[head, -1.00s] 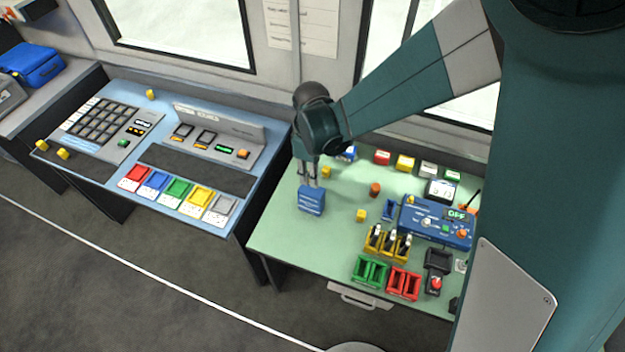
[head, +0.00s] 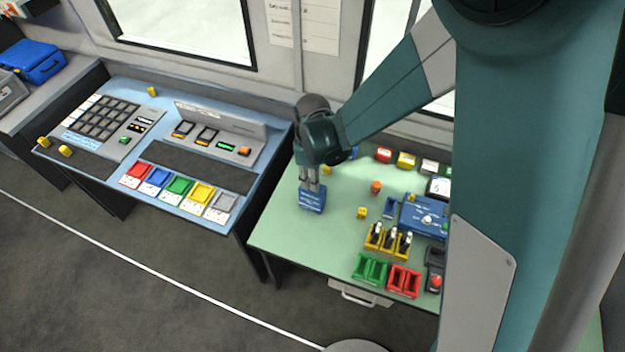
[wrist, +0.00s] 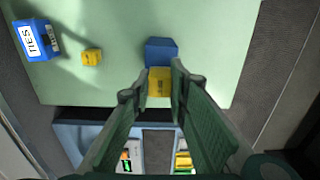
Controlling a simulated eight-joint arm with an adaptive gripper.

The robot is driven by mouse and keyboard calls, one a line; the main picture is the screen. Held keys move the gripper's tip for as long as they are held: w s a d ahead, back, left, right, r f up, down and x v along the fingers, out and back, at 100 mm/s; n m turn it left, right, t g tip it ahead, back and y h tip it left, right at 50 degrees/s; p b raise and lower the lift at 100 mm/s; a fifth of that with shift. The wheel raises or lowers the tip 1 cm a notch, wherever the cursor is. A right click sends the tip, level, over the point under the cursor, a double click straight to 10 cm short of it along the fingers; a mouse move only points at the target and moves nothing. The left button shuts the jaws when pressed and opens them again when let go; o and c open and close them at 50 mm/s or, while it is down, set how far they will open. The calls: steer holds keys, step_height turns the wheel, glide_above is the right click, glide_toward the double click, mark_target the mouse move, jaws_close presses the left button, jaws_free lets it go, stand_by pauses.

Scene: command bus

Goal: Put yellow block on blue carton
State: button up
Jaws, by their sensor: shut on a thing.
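A blue carton (head: 312,200) stands on the green table, near its left edge. My gripper (head: 313,186) is right above the carton, pointing down. In the wrist view, my gripper (wrist: 160,84) is shut on a yellow block (wrist: 159,87), held between the fingertips. The blue carton shows just beyond the block in that view (wrist: 161,50). The block overlaps the carton in the picture; I cannot tell whether they touch. In the head view the held block is hidden or too small to make out.
Another yellow block (head: 327,170) lies behind the carton near a blue TIES box (wrist: 36,40). A yellow block (head: 362,212) and an orange piece (head: 376,187) lie to the right. Yellow bins (head: 375,240) stand farther right. The table in front of the carton is clear.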

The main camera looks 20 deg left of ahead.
steer(key=shift+f, duration=0.2)
steer(key=shift+f, duration=0.2)
steer(key=o, duration=0.9)
steer(key=shift+r, duration=0.25)
steer(key=shift+r, duration=5.95)
